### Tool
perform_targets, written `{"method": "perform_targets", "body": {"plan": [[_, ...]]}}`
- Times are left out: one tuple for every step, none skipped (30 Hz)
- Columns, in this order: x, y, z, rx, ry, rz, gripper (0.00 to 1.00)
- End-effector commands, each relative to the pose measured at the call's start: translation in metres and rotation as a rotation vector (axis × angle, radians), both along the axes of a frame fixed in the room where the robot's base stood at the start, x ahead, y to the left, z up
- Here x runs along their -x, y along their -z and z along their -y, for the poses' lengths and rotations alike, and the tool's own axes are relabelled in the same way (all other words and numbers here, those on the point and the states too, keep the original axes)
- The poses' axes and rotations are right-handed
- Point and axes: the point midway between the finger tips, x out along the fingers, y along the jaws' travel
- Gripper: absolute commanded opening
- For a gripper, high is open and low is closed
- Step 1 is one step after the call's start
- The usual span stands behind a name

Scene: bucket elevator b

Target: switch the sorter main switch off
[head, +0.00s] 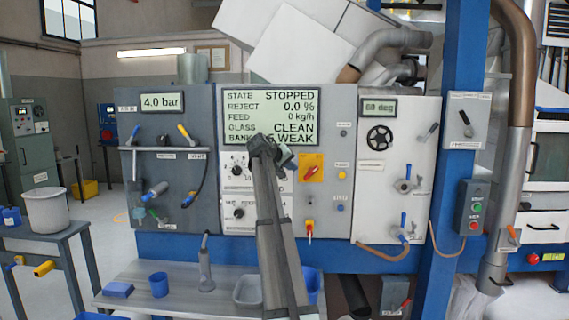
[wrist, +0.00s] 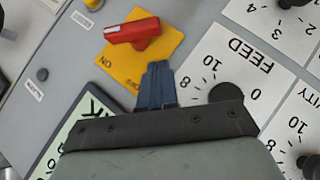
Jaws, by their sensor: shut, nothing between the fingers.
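The sorter main switch is a red rotary handle (head: 313,173) on a yellow plate (head: 311,160), right of my gripper on the grey panel. In the wrist view the red handle (wrist: 132,31) lies across the yellow plate (wrist: 150,50), nearly level in the picture and slightly tilted. An upside-down ON mark shows on the plate below the handle's left end; another mark near my fingers is partly hidden. My gripper (head: 291,166) is shut and empty. In the wrist view its fingertips (wrist: 157,66) are just below the handle, over the plate's edge, apparently apart from the handle.
The FEED knob (wrist: 226,94) is close right of my fingers in the wrist view. The display (head: 270,115) reads STOPPED. A bench (head: 190,275) with blue cups stands below.

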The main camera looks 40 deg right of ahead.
Motion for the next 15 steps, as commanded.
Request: {"method": "perform_targets", "body": {"plan": [[0.006,0.007,0.004,-0.001,0.003,-0.002,0.0],[0.009,0.01,0.006,-0.001,0.003,-0.002,0.0],[0.011,0.014,0.008,-0.001,0.001,-0.001,0.0],[0.012,0.016,0.009,-0.001,0.001,-0.001,0.0],[0.014,0.018,0.011,-0.001,0.001,-0.001,0.0],[0.015,0.021,0.013,0.0,0.0,-0.001,0.0],[0.016,0.022,0.014,-0.001,0.001,-0.001,0.0],[0.017,0.023,0.015,-0.001,0.001,-0.001,0.0],[0.019,0.025,0.016,-0.001,0.001,-0.001,0.0],[0.019,0.026,0.017,-0.001,0.001,-0.001,0.0],[0.02,0.026,0.018,-0.001,0.001,-0.001,0.0],[0.02,0.027,0.018,-0.001,0.001,-0.001,0.0],[0.02,0.027,0.018,-0.001,0.001,-0.001,0.0],[0.02,0.028,0.019,-0.001,0.001,-0.001,0.0],[0.021,0.028,0.019,-0.001,0.001,-0.001,0.0]]}}
